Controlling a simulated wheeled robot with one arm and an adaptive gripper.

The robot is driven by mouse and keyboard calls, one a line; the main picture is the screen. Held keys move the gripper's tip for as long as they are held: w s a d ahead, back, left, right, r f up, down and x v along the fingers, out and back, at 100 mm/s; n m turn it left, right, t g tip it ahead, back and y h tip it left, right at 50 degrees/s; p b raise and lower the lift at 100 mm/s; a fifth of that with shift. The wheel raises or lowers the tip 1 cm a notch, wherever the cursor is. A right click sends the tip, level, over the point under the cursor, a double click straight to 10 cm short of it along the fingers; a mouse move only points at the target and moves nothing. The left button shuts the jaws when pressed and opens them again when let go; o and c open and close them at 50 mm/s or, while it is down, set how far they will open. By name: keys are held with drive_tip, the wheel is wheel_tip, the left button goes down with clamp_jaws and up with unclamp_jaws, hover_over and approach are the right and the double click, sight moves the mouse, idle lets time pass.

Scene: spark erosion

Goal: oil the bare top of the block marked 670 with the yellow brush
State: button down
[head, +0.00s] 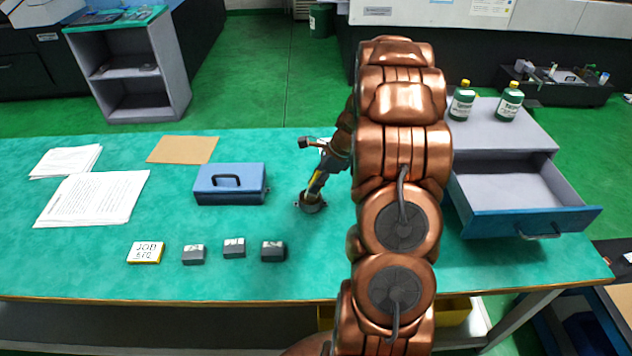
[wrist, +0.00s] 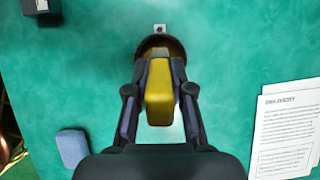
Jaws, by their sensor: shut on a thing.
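My gripper (head: 321,174) is shut on the yellow brush (wrist: 160,98); the fingers (wrist: 159,91) press its handle from both sides in the wrist view. The brush points down into a dark round pot (head: 311,204), also under the brush in the wrist view (wrist: 176,47); its bristles are hidden. Three dark grey blocks stand in a row on the green bench: a left block (head: 194,255), a middle block (head: 234,248) and a right block (head: 273,251). Their pale marks are too small to read. A yellow-edged job card (head: 146,253), seemingly reading JOB 670, stands left of them.
A blue toolbox (head: 230,185) stands behind the blocks. Papers (head: 92,199) and a brown sheet (head: 183,150) lie at the left and back. An open drawer (head: 525,222) juts out at right, with two green bottles (head: 461,103) on its cabinet. The bench before the pot is clear.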

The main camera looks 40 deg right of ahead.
sight(316, 173)
drive_tip(key=shift+f, duration=0.5)
idle(2.1)
drive_tip(key=shift+r, duration=0.1)
drive_tip(key=shift+r+p, duration=2.55)
drive_tip(key=shift+r, duration=1)
drive_tip(key=shift+w+a, duration=0.2)
drive_tip(key=w+a+r+n+g+h, duration=0.1)
drive_tip(key=w+a+n+g, duration=0.1)
drive_tip(key=a+n, duration=0.6)
drive_tip(key=w+a+r+n+g+h, duration=0.1)
drive_tip(key=w+a+n+g+h, duration=0.1)
drive_tip(key=a+n, duration=0.7)
drive_tip(key=w+a+n+g+h, duration=0.1)
drive_tip(key=a+n+g, duration=0.3)
drive_tip(key=a+n, duration=0.4)
drive_tip(key=shift+w+a+r+g, duration=0.15)
drive_tip(key=shift+w+r+g, duration=0.2)
drive_tip(key=shift+w, duration=0.35)
